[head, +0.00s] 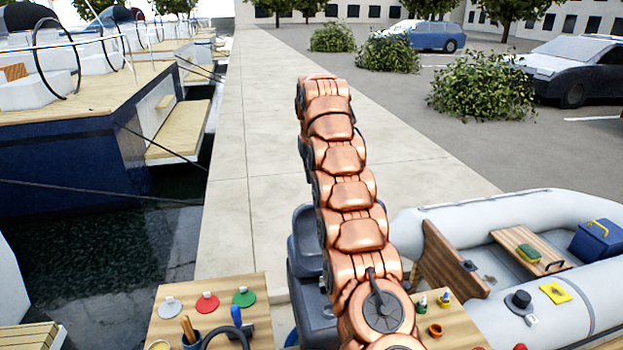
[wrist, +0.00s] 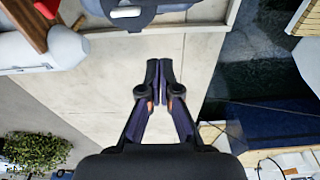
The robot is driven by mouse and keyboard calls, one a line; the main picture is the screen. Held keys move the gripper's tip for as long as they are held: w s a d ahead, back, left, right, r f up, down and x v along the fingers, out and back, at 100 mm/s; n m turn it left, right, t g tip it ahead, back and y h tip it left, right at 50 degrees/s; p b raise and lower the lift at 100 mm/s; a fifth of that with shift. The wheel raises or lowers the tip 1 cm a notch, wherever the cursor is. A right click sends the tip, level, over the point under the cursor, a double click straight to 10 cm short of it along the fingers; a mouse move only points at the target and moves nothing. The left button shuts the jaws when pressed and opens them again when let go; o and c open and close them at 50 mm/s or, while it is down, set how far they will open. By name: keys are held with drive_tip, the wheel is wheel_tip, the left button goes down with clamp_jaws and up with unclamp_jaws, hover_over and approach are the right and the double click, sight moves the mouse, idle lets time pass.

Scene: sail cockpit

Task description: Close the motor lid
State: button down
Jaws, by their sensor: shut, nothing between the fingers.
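A dark grey motor (head: 312,312) stands at the back edge of the wooden tables in the head view, partly hidden behind my copper arm. A dark upright part (head: 303,238) rises above its body and looks like the lid, raised; the arm covers much of it. In the wrist view, a grey-blue rounded part (wrist: 155,18) with a white bar shows at the top edge, cut off; I cannot tell if it is the lid. My gripper (wrist: 160,75) is shut and empty, over pale pavement, apart from that part. The head view does not show the gripper.
A left table (head: 165,322) holds coloured discs and tools. A right table (head: 462,325) holds small items. A grey inflatable boat (head: 440,213) lies at the right. Dark water and a moored boat (head: 60,160) are at the left. The pavement (head: 275,130) beyond is clear.

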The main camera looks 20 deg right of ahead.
wheel_tip(320, 180, down, 6)
drive_tip(key=s+p, duration=0.2)
drive_tip(key=shift+s+a+f+p, duration=0.2)
drive_tip(key=shift+s+a+p, duration=0.05)
drive_tip(key=shift+s+p, duration=0.15)
idle(1.3)
drive_tip(key=shift+s+r+b, duration=0.1)
drive_tip(key=shift+b, duration=0.35)
drive_tip(key=shift+s+r+t+b, duration=0.1)
drive_tip(key=shift+s+t+b, duration=0.05)
drive_tip(key=shift+t+b, duration=0.25)
drive_tip(key=shift+s+r, duration=0.1)
drive_tip(key=shift+s, duration=0.05)
